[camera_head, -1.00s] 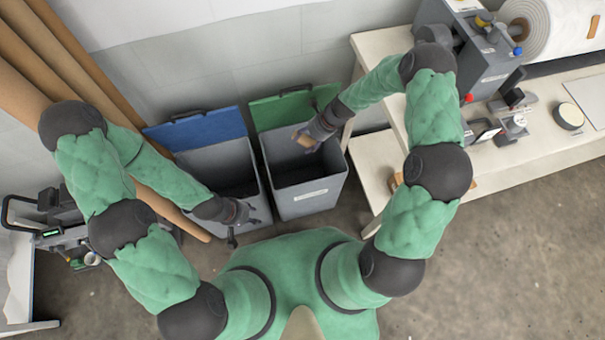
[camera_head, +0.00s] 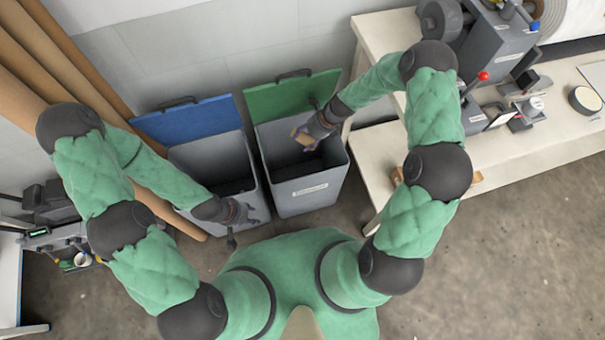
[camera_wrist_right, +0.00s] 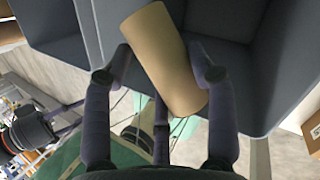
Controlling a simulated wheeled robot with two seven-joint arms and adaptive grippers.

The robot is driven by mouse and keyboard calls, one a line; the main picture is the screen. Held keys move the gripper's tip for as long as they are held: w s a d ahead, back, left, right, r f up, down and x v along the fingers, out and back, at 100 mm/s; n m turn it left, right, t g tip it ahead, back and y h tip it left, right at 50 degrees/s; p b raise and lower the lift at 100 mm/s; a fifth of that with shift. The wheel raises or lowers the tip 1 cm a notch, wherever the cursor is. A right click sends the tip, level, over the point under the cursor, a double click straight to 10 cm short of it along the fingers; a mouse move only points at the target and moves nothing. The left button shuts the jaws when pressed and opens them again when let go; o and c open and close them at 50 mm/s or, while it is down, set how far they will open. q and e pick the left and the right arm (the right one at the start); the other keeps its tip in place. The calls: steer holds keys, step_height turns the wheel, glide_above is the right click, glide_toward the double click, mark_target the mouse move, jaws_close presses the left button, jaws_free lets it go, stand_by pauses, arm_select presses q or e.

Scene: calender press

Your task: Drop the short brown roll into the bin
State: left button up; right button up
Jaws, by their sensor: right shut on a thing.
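The short brown roll (camera_wrist_right: 165,60) is a plain tan cylinder, seen tilted in the right wrist view. My right gripper (camera_wrist_right: 160,68) is shut on it, with fingers on both sides. In the head view my right gripper (camera_head: 310,141) is over the mouth of the grey bin with the green lid (camera_head: 300,195), and a small part of the roll (camera_head: 301,131) shows beside it. The bin's lid stands open. My left gripper (camera_head: 243,227) is empty, with its fingers spread, in front of the bin with the blue lid.
A second grey bin (camera_head: 250,185) with an open blue lid (camera_head: 187,119) stands at the left of the green-lidded one. A pale workbench (camera_head: 480,163) with machines is close on the right. Long brown rolls (camera_head: 60,60) lean at the left.

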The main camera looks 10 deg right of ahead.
steer(key=shift+f, duration=0.1)
steer(key=o, duration=1)
steer(key=v, duration=1.2)
steer(key=shift+s, duration=0.1)
